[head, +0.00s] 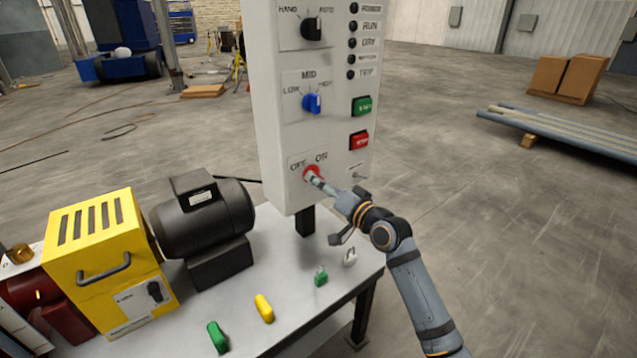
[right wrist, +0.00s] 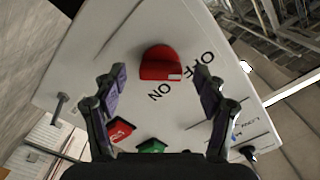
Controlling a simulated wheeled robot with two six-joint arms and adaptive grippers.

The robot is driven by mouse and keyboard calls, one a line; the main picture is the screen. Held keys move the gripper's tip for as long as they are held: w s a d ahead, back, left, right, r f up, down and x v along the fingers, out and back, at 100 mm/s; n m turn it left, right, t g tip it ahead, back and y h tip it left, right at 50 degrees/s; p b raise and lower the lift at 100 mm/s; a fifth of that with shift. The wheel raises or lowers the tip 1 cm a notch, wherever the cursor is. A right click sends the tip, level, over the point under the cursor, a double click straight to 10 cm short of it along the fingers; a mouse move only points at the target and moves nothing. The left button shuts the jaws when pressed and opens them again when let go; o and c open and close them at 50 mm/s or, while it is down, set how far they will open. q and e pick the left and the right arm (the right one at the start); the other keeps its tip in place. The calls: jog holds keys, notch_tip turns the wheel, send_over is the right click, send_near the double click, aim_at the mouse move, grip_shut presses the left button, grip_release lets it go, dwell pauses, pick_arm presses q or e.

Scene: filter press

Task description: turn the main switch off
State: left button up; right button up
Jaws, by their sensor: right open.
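The main switch is a red knob (head: 311,172) low on the front of the grey control panel (head: 274,110), under the OFF and ON labels. In the right wrist view the red knob (right wrist: 160,62) carries a small white mark on its edge, on the side of the labels; I cannot tell for sure which label it points to. My right gripper (head: 321,183) is in front of the knob. In the right wrist view my right gripper (right wrist: 160,76) is open, one finger on each side of the knob, with visible gaps. My left gripper is not in view.
Above the knob are a red button (head: 358,140), a green button (head: 361,106) and a blue selector (head: 312,103). On the table (head: 290,262) stand a black motor (head: 203,215), a yellow housing (head: 105,255) and several small padlocks, one yellow (head: 264,308).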

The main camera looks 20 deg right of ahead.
jog(key=v, duration=0.5)
jog(key=shift+s+d, duration=0.1)
jog(key=shift+s, duration=0.25)
jog(key=s+d+f+m+g+h+p, duration=0.1)
jog(key=d+f+g+h+p, duration=0.3)
jog(key=f, duration=0.9)
jog(key=d+f+h, duration=0.2)
jog(key=d+f, duration=0.4)
jog(key=f, duration=0.7)
jog(key=s+d+f+n+g+p, duration=0.1)
jog(key=s+d+f+g+p, duration=0.15)
jog(key=s+f, duration=0.75)
jog(key=s+a+f+n+g+h+p, duration=0.15)
jog(key=s+f+g, duration=0.35)
jog(key=s+f, duration=1.1)
jog(key=s+a+f+n+g+p, duration=0.1)
jog(key=s+a+f+n+g, duration=0.1)
jog(key=s, duration=0.9)
jog(key=s+a+f+n+g+p, duration=0.1)
jog(key=s+a+f+g, duration=0.1)
jog(key=s, duration=0.9)
notch_tip(320, 180, down, 2)
jog(key=shift+s+a+f+n, duration=0.25)
jog(key=shift+a+n, duration=0.1)
jog(key=shift+a, duration=0.25)
